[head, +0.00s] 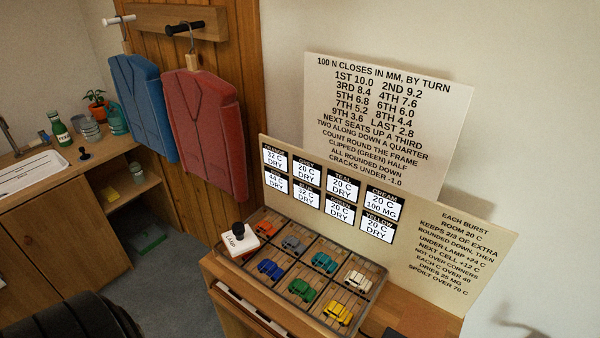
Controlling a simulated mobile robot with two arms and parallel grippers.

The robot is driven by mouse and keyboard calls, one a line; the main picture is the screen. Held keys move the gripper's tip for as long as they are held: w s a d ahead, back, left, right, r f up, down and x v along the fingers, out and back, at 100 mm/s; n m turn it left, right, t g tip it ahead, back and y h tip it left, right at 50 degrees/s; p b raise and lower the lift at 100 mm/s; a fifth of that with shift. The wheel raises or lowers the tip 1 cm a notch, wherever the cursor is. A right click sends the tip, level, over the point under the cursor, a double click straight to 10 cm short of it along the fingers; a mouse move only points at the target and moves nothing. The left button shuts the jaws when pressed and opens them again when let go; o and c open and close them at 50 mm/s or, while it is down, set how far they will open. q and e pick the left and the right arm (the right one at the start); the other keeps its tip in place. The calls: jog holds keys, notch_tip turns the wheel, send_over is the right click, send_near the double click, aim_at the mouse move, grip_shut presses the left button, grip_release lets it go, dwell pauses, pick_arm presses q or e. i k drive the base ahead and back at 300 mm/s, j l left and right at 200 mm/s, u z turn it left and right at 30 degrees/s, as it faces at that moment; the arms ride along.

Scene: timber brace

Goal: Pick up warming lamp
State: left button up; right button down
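The warming lamp (238,241) is a small white block marked LAMP with a round black knob on top. It sits at the left end of a dark wire frame (318,322), seemingly over the front left cell, and hides what is under it. Several small toy cars stand in the other cells: orange (265,228), grey (293,244), teal (324,262), cream (358,282), blue (270,268), green (302,290) and yellow (338,312). Neither of my grippers shows in the head view.
A board with small displays (450,245) stands right behind the frame, with a white sign (390,125) above. A blue vest (142,105) and a red vest (205,130) hang behind left. A counter with a sink (30,175) is at the left.

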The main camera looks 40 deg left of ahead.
aim_at(239, 241)
jog(key=u, duration=1.6)
jog(key=k+l+z, duration=0.1)
jog(key=z, duration=0.25)
jog(key=l+z, duration=0.35)
jog(key=k+l+z, duration=0.1)
jog(key=z, duration=0.25)
jog(key=l, duration=0.1)
